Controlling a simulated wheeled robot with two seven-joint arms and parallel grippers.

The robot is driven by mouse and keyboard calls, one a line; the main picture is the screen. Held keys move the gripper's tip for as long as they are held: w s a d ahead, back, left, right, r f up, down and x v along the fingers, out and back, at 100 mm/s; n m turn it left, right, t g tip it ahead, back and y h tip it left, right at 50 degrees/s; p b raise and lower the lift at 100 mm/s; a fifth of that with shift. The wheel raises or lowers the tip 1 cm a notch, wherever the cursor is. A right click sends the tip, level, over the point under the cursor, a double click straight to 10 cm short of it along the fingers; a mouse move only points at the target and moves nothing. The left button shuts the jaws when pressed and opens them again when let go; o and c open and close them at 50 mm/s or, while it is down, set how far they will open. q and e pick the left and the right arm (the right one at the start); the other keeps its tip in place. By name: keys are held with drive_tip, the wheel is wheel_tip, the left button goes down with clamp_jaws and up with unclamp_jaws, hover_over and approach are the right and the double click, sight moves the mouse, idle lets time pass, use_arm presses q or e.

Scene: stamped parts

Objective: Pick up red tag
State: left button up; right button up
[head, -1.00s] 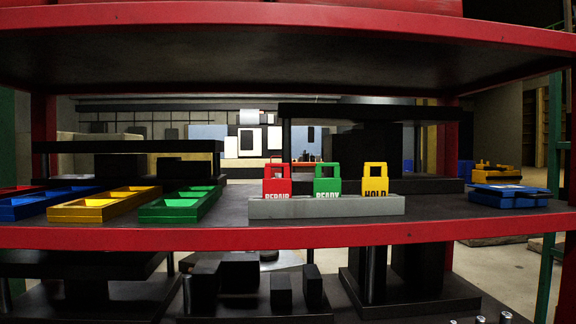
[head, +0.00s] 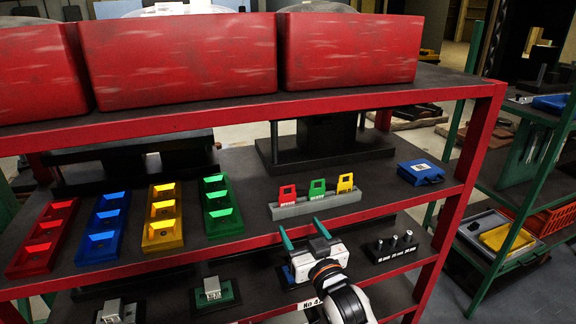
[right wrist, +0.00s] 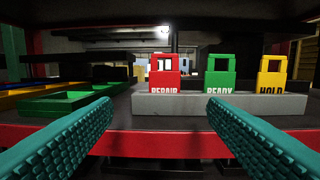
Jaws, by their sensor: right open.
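The red tag (head: 287,194), marked REPAIR, stands upright in a grey holder (head: 316,204) on the middle shelf. A green READY tag (head: 317,187) and a yellow HOLD tag (head: 345,183) stand to its right. In the right wrist view the red tag (right wrist: 164,76) shows between the fingers, farther off, left of the green tag (right wrist: 220,75). My right gripper (head: 304,234) is open and empty, in front of the shelf edge and short of the holder. Its teal fingers (right wrist: 160,135) spread wide in the wrist view. My left gripper is not in view.
Red, blue, yellow and green trays (head: 222,206) lie on the shelf to the left. A blue case (head: 420,172) lies right of the holder. The red shelf edge (head: 240,246) runs below the holder; large red bins (head: 180,60) sit on the shelf above.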

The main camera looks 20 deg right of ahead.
sight(288, 198)
drive_tip(key=shift+g+h, duration=0.4)
drive_tip(key=w, duration=0.2)
drive_tip(key=w+r+p, duration=0.1)
drive_tip(key=w, duration=0.1)
drive_tip(key=w+p, duration=0.1)
drive_tip(key=w, duration=0.2)
drive_tip(key=shift+w+d+r, duration=0.1)
drive_tip(key=shift+d+r, duration=0.05)
drive_tip(key=shift+d, duration=0.1)
drive_tip(key=shift+w, duration=0.2)
drive_tip(key=shift+w+a+r+p, duration=0.15)
drive_tip(key=shift+w+p, duration=0.1)
drive_tip(key=shift+p, duration=0.15)
drive_tip(key=w, duration=0.1)
drive_tip(key=w+p, duration=0.1)
drive_tip(key=w, duration=0.2)
drive_tip(key=shift+w+a+r, duration=0.15)
drive_tip(key=shift+r, duration=0.1)
drive_tip(key=shift+w, duration=0.2)
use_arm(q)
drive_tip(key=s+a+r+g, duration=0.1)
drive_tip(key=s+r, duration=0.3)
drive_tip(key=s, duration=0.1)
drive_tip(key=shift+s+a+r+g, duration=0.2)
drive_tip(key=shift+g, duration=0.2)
use_arm(e)
drive_tip(key=c, duration=1)
